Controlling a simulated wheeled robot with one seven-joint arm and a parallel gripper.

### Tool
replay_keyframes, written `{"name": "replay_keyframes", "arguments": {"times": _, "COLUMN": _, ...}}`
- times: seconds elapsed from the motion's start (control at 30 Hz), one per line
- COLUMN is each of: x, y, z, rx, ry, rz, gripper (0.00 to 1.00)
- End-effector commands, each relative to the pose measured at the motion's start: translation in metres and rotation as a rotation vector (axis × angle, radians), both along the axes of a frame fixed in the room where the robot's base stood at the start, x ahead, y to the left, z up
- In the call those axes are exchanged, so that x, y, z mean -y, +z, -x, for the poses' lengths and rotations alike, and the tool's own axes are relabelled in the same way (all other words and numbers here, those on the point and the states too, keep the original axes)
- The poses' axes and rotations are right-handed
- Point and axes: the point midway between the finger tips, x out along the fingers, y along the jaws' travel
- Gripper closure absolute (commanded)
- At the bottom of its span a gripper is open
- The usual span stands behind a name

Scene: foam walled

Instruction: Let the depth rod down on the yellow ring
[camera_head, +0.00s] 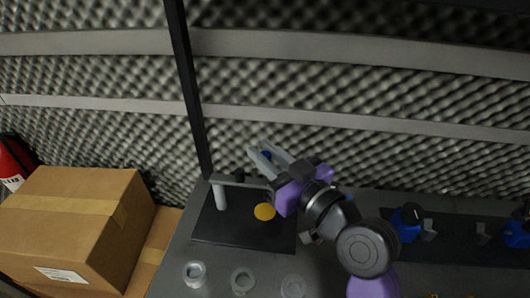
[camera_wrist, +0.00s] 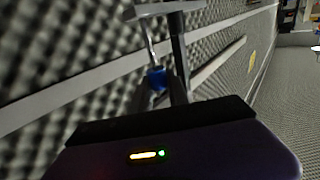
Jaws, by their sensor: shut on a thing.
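My gripper (camera_head: 261,150) is over the back edge of a black base plate (camera_head: 235,236), its fingers pointing toward the foam wall. It is shut on a small blue piece (camera_head: 266,155), which also shows between the fingers in the wrist view (camera_wrist: 156,78). I cannot tell for certain whether this is part of the depth rod. The yellow ring (camera_head: 264,212) shows as a small yellow round below the gripper in the head view, over the plate. A pale post (camera_head: 221,196) stands on the plate with a grey crossbar (camera_head: 240,181) running toward my gripper. The rod's lower end is hidden.
Several clear round dishes, one a glass ring (camera_head: 195,272), lie along the bench front. Blue-bodied items (camera_head: 407,222) stand at the right. Cardboard boxes (camera_head: 75,222) and a red extinguisher (camera_head: 12,165) are at the left. The foam wall (camera_head: 330,75) closes the back.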

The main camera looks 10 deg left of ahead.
Motion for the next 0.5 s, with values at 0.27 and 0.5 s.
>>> {"name": "replay_keyframes", "arguments": {"times": 0.27, "x": 0.001, "y": -0.020, "z": 0.000, "rx": -0.001, "ry": -0.001, "rz": 0.000, "gripper": 1.00}}
{"name": "replay_keyframes", "arguments": {"times": 0.5, "x": 0.001, "y": -0.052, "z": 0.000, "rx": -0.001, "ry": -0.001, "rz": 0.000, "gripper": 1.00}}
